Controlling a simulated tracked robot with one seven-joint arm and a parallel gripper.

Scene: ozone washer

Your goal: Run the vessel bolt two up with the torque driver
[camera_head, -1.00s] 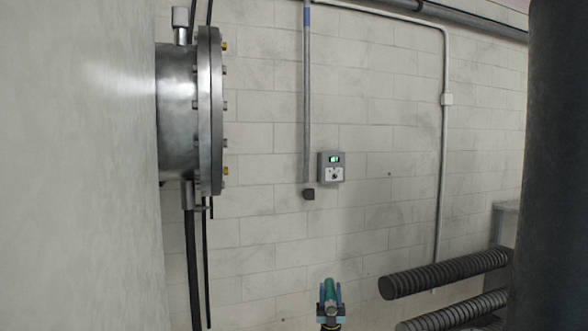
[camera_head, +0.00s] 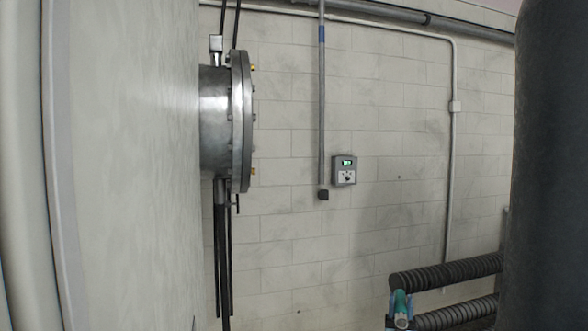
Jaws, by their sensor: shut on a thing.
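The metal vessel (camera_head: 215,118) sticks out sideways from the pale panel on the left. Its round flange (camera_head: 241,120) is seen nearly edge-on, with several bolts along its right side. Two bolts look brass-coloured, an upper one (camera_head: 253,68) and a lower one (camera_head: 253,171); the others are grey. I cannot tell which is bolt two. My gripper (camera_head: 400,316) is at the bottom edge, right of and well below the vessel. Its blue fingers are shut on a teal tool, seemingly the torque driver (camera_head: 400,303). Most of the tool is hidden or cut off by the frame.
Ribbed dark hoses (camera_head: 448,271) lie at the lower right, close to my gripper in the picture. A grey control box (camera_head: 344,170) and a vertical pipe (camera_head: 322,110) are on the block wall. Dark cables hang below the vessel. The space right of the flange looks clear.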

